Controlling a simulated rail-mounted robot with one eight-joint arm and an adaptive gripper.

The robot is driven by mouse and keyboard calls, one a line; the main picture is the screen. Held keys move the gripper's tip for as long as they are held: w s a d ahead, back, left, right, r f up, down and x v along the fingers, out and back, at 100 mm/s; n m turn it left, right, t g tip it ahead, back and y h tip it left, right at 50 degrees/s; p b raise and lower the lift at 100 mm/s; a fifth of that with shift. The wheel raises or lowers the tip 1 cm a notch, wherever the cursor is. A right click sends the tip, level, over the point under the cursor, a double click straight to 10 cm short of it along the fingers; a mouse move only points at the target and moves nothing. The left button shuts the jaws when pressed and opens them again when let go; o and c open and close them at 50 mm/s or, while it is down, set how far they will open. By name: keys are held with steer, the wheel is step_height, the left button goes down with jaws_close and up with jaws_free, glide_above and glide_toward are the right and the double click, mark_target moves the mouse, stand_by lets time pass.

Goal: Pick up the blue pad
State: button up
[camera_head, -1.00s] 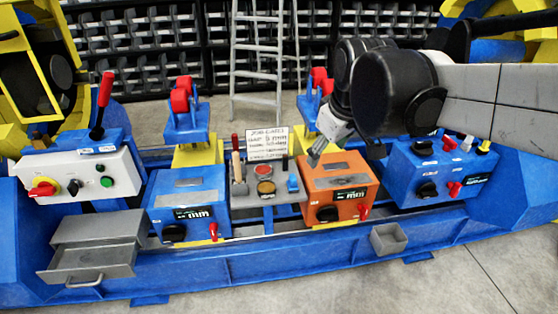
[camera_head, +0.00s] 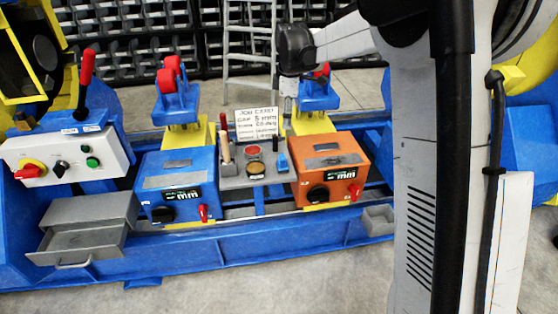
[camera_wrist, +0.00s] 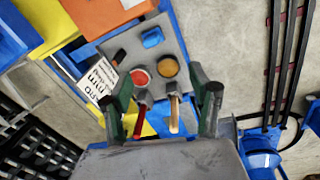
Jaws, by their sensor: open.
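The blue pad (camera_head: 282,160) lies on the right side of the small grey tray (camera_head: 232,181) between the blue box and the orange box. In the wrist view the blue pad (camera_wrist: 152,38) is a small blue block near the tray's edge, in the upper middle. My gripper (camera_wrist: 164,88) is open, with its two dark green fingers apart and nothing gripped between them. The pad shows beyond the fingertips, apart from them. In the head view my gripper (camera_head: 287,98) is above and behind the tray, partly hidden by my wrist.
The tray also holds a red disc (camera_wrist: 140,77), an amber disc (camera_wrist: 168,66) and two handled tools (camera_head: 224,145). A job card (camera_head: 257,124) stands behind. The blue box (camera_head: 178,187) and orange box (camera_head: 328,172) flank the tray. An open drawer (camera_head: 80,240) is at left.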

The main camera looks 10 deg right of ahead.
steer(key=w+f+n+g, duration=0.1)
steer(key=w+f+n, duration=0.1)
steer(key=w+f, duration=0.4)
steer(key=b, duration=0.2)
glide_toward(282, 156)
steer(key=shift+n, duration=0.4)
steer(key=f, duration=0.5)
steer(key=shift+w+d+f, duration=0.2)
steer(key=shift+w+f, duration=0.05)
steer(key=shift+w, duration=0.05)
steer(key=shift+s+a+f+b, duration=0.15)
steer(key=shift+f+b, duration=0.35)
steer(key=shift+f, duration=0.8)
steer(key=shift+s+a+f+b, duration=0.1)
steer(key=shift+f+b, duration=0.4)
steer(key=shift+f, duration=0.85)
steer(key=c, duration=1.4)
steer(key=shift+r, duration=0.2)
